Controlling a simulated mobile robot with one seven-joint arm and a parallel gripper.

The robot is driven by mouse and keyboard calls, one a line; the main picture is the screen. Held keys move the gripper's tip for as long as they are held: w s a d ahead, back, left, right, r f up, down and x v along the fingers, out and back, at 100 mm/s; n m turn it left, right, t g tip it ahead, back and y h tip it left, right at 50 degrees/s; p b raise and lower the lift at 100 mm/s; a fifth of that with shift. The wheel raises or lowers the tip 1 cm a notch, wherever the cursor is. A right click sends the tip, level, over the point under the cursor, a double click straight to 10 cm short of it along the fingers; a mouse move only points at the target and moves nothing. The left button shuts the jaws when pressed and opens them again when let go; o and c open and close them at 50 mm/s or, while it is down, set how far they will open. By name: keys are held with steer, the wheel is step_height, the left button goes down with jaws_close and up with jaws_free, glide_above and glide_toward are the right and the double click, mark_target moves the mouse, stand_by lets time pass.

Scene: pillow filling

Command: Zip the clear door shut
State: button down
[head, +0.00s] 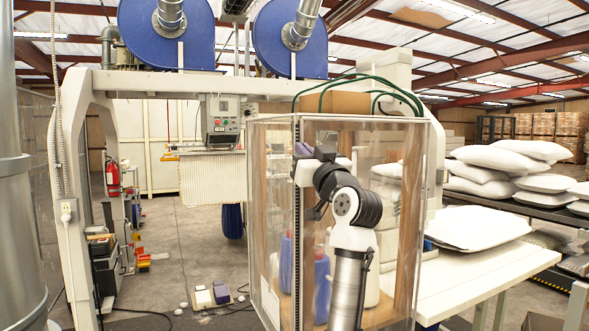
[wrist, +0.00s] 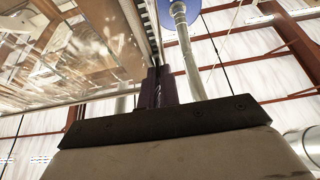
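The clear door (head: 345,230) is a transparent panel on the front of a box-like enclosure in the head view. A dark zipper strip (head: 297,240) runs upright along its left corner. In the wrist view, the zipper's toothed strip (wrist: 151,30) leads down to my fingers, with the clear panel (wrist: 70,55) to its left. My gripper (head: 304,150) is near the top of this strip. Its dark purple fingers (wrist: 158,88) appear close together beside the strip. I cannot make out a zipper pull, or whether one is between the fingers. My arm covers part of the door.
Blue jugs (head: 321,285) stand inside the enclosure. Green hoses (head: 375,85) arch over its top. A white table (head: 450,285) with a pillow (head: 478,227) is to the right. Floor on the left is partly open, with small boxes (head: 212,295) and cables.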

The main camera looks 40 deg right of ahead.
steer(key=shift+w+r, duration=0.1)
steer(key=shift+r, duration=0.95)
steer(key=c, duration=1.6)
jaws_free()
steer(key=b+v, duration=0.6)
steer(key=v, duration=0.7)
steer(key=shift+s+a+f, duration=0.1)
steer(key=shift+s+f, duration=0.05)
steer(key=shift+s, duration=0.2)
